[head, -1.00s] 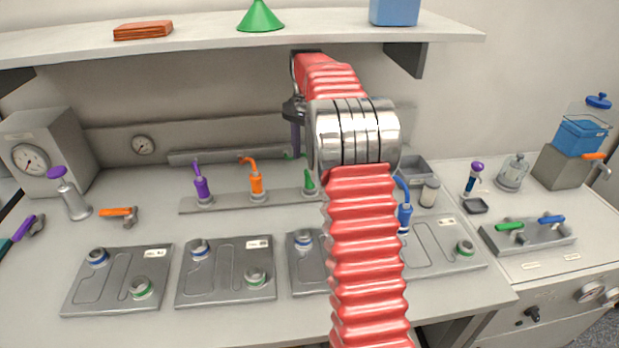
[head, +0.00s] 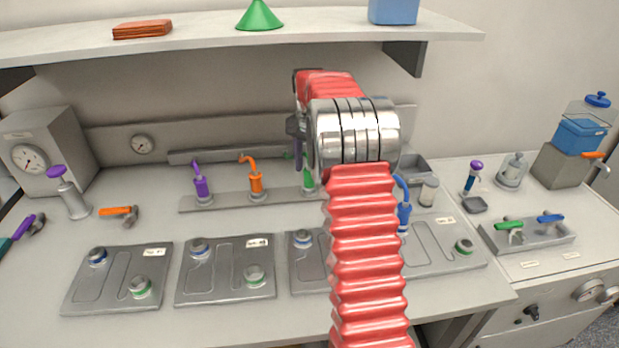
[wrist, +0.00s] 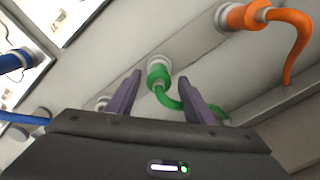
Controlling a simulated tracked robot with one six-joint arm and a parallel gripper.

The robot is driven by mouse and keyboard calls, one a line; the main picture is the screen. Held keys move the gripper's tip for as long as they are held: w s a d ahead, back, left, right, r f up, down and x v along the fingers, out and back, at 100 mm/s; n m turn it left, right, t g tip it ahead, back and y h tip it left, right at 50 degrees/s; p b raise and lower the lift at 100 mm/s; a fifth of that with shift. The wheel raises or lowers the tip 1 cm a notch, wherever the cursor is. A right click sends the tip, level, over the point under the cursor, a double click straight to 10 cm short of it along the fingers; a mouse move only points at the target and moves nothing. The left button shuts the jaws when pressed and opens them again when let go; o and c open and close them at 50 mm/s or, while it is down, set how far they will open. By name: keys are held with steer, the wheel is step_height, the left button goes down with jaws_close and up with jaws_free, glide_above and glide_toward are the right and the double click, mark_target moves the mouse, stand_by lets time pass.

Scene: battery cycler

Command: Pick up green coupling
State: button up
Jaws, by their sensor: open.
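The green coupling (head: 307,178) stands in the rack strip (head: 225,199) on the bench, partly hidden behind my red arm in the head view. In the wrist view the green coupling (wrist: 158,74) with its curved green hose lies between and beyond my two purple fingers. My gripper (wrist: 165,88) is open and empty, its fingers on either side of the coupling's line, apart from it as far as I can tell. In the head view the gripper is mostly hidden by my arm; a dark part shows near the coupling.
An orange coupling (head: 256,183) and a purple coupling (head: 201,186) stand left of the green one. A blue coupling (head: 403,212) is at the right. Flat grey plates (head: 225,284) lie in front. A shelf (head: 200,27) overhangs the back.

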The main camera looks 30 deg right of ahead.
mark_target(309, 178)
steer(key=shift+f, duration=1.4)
steer(key=shift+c, duration=0.3)
steer(key=c, duration=1.1)
